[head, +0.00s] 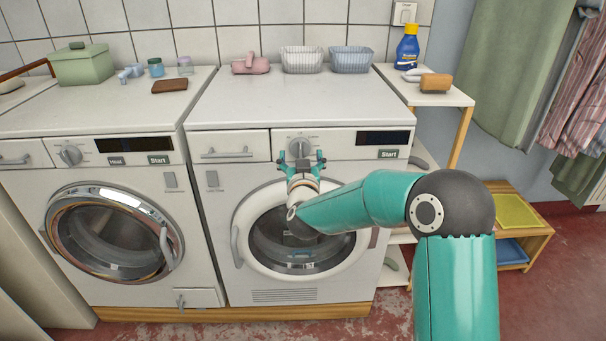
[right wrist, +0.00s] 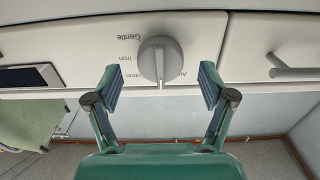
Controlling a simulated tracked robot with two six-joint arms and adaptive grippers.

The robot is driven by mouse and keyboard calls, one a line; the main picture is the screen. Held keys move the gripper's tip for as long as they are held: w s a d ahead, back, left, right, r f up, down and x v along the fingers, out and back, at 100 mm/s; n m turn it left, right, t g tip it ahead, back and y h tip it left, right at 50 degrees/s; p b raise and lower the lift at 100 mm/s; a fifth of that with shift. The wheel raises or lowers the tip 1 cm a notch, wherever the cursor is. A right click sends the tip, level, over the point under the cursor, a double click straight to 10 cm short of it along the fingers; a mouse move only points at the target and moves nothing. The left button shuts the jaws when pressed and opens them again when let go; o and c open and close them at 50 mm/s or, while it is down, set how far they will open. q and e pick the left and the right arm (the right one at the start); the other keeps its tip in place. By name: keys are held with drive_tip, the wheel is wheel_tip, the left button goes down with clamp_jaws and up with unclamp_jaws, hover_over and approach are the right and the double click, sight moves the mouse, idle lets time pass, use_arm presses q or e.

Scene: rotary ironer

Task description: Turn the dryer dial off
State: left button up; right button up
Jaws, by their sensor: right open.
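The dryer (head: 232,185) is the right-hand white machine, with a round door. Its grey dial (head: 299,147) is at the middle of the control panel. The right wrist view, turned upside down, shows the dial (right wrist: 160,58) close up, its ridge running vertically, with "Gentle" and "Iron" labels beside it. My right gripper (head: 301,159) is open just in front of and slightly below the dial. In the right wrist view its fingers (right wrist: 161,86) are spread on either side of the dial, with clear gaps and no contact seen. My left gripper is not in view.
The washer (head: 30,180) with its own dial (head: 70,155) stands at left. A dark display (head: 384,138) and Start button (head: 388,154) are right of the dryer dial. A drawer handle (head: 222,153) is left of it. Baskets (head: 302,60) stand on top.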

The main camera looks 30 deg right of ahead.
drive_tip(key=v, duration=1)
